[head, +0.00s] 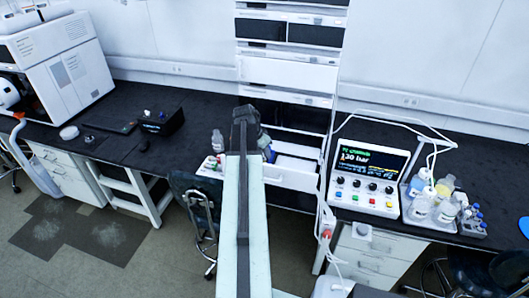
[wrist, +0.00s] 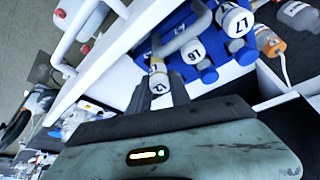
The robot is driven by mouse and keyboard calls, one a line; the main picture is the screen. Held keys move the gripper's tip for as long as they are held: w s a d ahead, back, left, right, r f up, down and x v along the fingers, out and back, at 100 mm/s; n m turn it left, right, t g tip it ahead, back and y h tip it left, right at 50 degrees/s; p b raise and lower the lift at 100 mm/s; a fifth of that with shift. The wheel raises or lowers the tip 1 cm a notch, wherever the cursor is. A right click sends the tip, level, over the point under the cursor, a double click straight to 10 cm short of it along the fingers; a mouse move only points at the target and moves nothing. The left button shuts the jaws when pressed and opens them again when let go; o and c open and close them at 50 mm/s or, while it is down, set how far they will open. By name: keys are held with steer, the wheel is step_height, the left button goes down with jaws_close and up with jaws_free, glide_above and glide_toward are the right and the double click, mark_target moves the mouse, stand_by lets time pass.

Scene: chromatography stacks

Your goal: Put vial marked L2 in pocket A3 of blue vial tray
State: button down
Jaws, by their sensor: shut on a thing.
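I cannot tell whether the held vial is clear of the tray, and I cannot make out pocket A3. In the head view, my dark gripper (head: 246,118) hides most of the tray.
A white ledge (wrist: 100,60) runs beside the blue tray. In the head view, a tall white instrument stack (head: 290,70) rises behind my gripper, and a pressure display unit (head: 368,180) stands to the right.

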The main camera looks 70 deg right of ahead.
steer(key=shift+f, duration=0.2)
steer(key=shift+f+b, duration=0.5)
steer(key=shift+b, duration=0.1)
steer(key=c, duration=1.1)
jaws_free()
steer(key=o, duration=0.4)
steer(key=shift+r, duration=0.15)
